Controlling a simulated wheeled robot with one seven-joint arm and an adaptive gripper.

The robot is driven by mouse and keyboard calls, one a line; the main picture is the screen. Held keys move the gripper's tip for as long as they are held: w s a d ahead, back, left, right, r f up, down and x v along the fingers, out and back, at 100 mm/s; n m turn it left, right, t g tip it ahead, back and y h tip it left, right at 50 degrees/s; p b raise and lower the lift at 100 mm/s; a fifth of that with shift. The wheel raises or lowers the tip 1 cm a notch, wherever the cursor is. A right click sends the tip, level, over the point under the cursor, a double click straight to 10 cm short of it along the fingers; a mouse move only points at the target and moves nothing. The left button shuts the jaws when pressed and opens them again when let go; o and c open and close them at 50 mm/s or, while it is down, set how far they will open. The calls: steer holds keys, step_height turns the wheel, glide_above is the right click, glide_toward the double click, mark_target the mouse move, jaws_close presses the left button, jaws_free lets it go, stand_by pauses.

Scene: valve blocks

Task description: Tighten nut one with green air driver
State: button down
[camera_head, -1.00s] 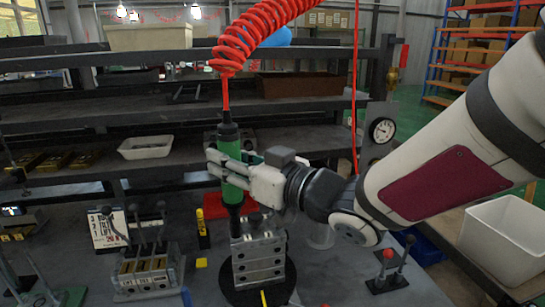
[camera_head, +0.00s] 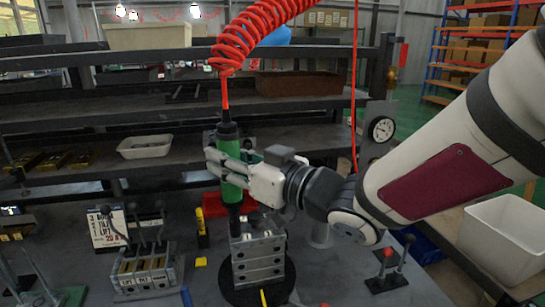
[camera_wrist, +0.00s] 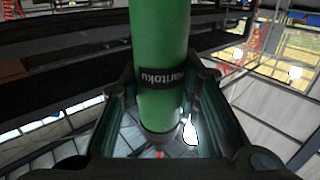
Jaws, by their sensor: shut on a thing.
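The green air driver (camera_head: 229,139) is upright, with a black lower end and a red coiled hose (camera_head: 262,25) leading up from its top. My gripper (camera_head: 229,172) is shut around its green body. In the wrist view the driver (camera_wrist: 158,60) stands between the two fingers, with a dark label band. The driver's lower end is over the metal valve block (camera_head: 258,258), at the block's upper left. The block stands on a round black plate (camera_head: 226,290) on the table. The nuts are too small to tell apart, and I cannot tell whether the tip touches one.
A lever valve block (camera_head: 146,270) stands to the left, near a calendar card (camera_head: 108,227). A red tray (camera_head: 215,205) lies behind the driver. Small red-knobbed levers (camera_head: 388,272) stand to the right. Dark shelves (camera_head: 300,105) rise behind the table.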

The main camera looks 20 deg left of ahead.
steer(key=shift+f+b, duration=0.4)
steer(key=shift+f, duration=0.1)
stand_by(2.3)
steer(key=shift+r, duration=0.15)
stand_by(0.6)
